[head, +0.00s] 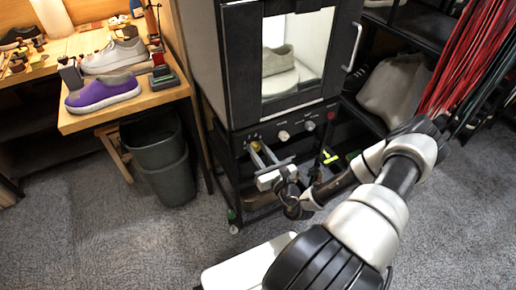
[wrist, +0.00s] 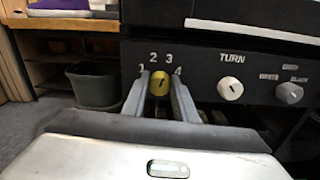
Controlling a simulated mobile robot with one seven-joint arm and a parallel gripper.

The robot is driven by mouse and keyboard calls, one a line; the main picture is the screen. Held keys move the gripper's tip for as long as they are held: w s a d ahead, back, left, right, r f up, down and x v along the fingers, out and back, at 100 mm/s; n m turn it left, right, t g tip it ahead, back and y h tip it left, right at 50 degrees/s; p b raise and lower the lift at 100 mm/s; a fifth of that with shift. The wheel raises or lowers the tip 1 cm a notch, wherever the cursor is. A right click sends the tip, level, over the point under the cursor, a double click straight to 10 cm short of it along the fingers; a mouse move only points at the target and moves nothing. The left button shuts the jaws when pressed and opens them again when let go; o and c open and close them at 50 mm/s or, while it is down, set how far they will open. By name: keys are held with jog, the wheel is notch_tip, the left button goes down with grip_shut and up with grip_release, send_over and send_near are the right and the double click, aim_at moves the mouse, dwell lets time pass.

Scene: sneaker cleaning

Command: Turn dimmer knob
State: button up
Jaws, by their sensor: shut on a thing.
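The dimmer knob is a small yellow round knob (wrist: 159,83) on the black control panel (wrist: 212,66). White numerals 1 to 4 curve around it. Its dark pointer mark is near upright, around the 2 and 3; the exact setting is hard to tell. My gripper (wrist: 159,92) is shut on the knob, with one finger at each side of it. In the head view my gripper (head: 258,153) reaches the left end of the panel below the cabinet's window. The knob is mostly hidden there by the fingers.
A white knob (wrist: 230,89) marked TURN and a grey knob (wrist: 289,93) sit to the right. The cabinet (head: 250,60) holds a shoe (head: 277,60) behind glass. A bin (head: 160,160) and a bench with a purple shoe (head: 103,92) stand left. Red cords (head: 465,60) hang right.

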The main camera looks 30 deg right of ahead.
jog(key=n+p, duration=0.3)
jog(key=shift+a+r, duration=0.1)
jog(key=shift+r, duration=0.1)
jog(key=n+p, duration=0.1)
jog(key=n, duration=0.1)
jog(key=n+p, duration=0.2)
jog(key=shift+f+n, duration=0.2)
jog(key=shift+n, duration=0.2)
jog(key=shift+f, duration=0.1)
jog(key=o, duration=1)
jog(key=shift+o, duration=0.2)
jog(key=s+p, duration=0.1)
jog(key=s, duration=1.6)
jog(key=shift+s+d+p, duration=0.25)
jog(key=shift+d+p, duration=0.05)
